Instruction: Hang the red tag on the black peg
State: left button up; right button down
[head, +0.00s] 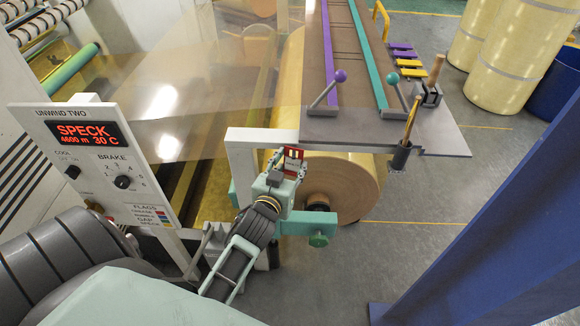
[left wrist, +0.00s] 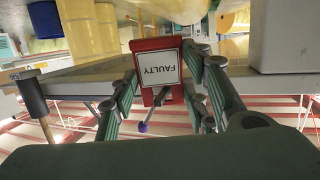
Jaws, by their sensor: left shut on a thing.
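The red tag (head: 293,153) stands in the jaws of my left gripper (head: 287,168), in front of the white frame bar below the table edge. The tag (left wrist: 171,44) also shows in the left wrist view, with a white label reading FAULTY upside down. The fingers of my left gripper are shut on it from both sides. I cannot make out the black peg in either view; the tag and gripper may cover it. My right gripper is not in view.
A grey table (head: 440,138) carries a purple-knobbed lever (head: 324,94) and a teal-knobbed lever (head: 397,92). A black holder (head: 400,157) with a wooden-handled tool hangs at its front edge. A control panel (head: 98,150) stands left, a blue column (head: 490,220) right.

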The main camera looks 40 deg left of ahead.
pick_arm(q)
jog(key=o, duration=0.9)
